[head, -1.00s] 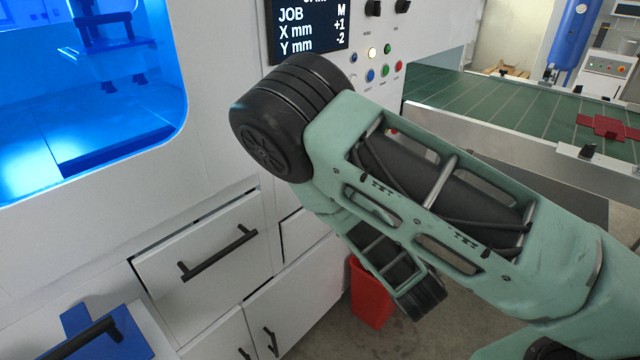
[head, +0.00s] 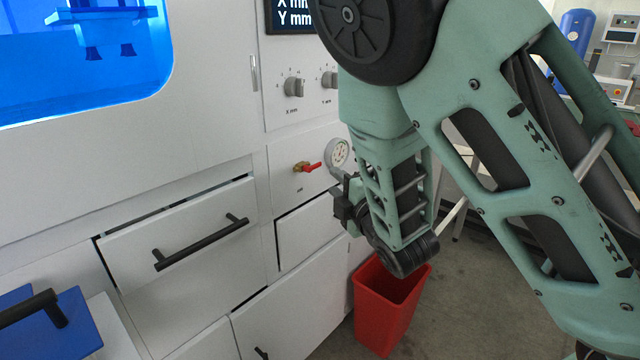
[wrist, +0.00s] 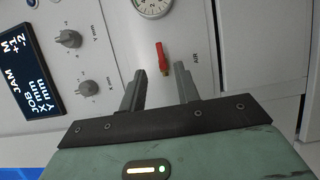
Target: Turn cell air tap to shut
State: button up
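The cell air tap (head: 310,167) has a red lever on a brass body and sits on the white panel, left of a round gauge. In the head view my gripper (head: 341,196) is in front of the panel, to the lower right of the tap, partly hidden by my wrist. It looks apart from the lever.
The round gauge (head: 338,153) is close to the tap. Two grey knobs (head: 293,87) are above on the panel. A drawer with a black handle (head: 200,243) is at lower left. A red bin (head: 385,315) stands on the floor below my wrist.

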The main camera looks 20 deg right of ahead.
aim_at(318, 166)
jog(key=w, duration=0.5)
jog(key=w+a, duration=0.1)
jog(key=w, duration=0.2)
jog(key=shift+w+p, duration=0.3)
jog(key=shift+a, duration=0.1)
grip_shut()
